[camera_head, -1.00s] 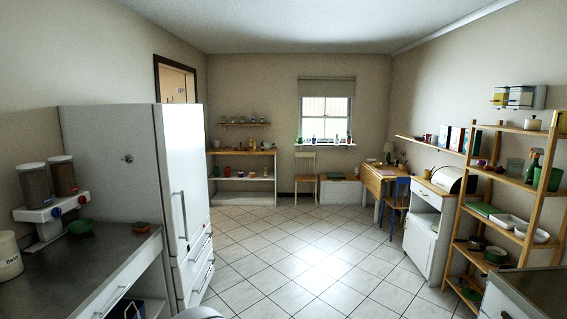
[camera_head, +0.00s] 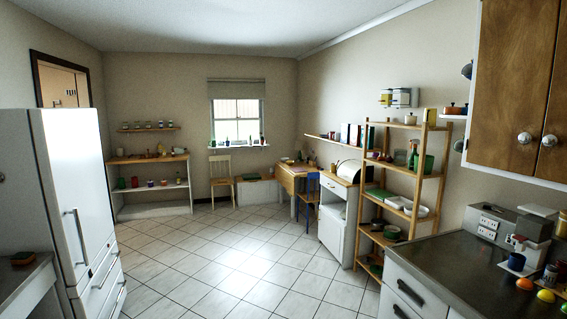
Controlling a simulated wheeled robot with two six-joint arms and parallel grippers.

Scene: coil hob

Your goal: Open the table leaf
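A small wooden table (camera_head: 292,170) stands across the room near the right wall, with its leaf (camera_head: 287,182) seeming to hang down on the left side. Small items stand on its top, and a blue chair (camera_head: 309,187) is at its near right side. The table is far from me and small in view, so details of the leaf's hinge and supports cannot be told. Neither of my grippers shows in the head view.
The tiled floor (camera_head: 215,235) between me and the table is clear. A white fridge (camera_head: 75,190) stands at left. At right are a wooden shelf rack (camera_head: 402,180), a white cabinet (camera_head: 336,215) and a counter (camera_head: 455,262). A pale chair (camera_head: 221,180) stands by the window.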

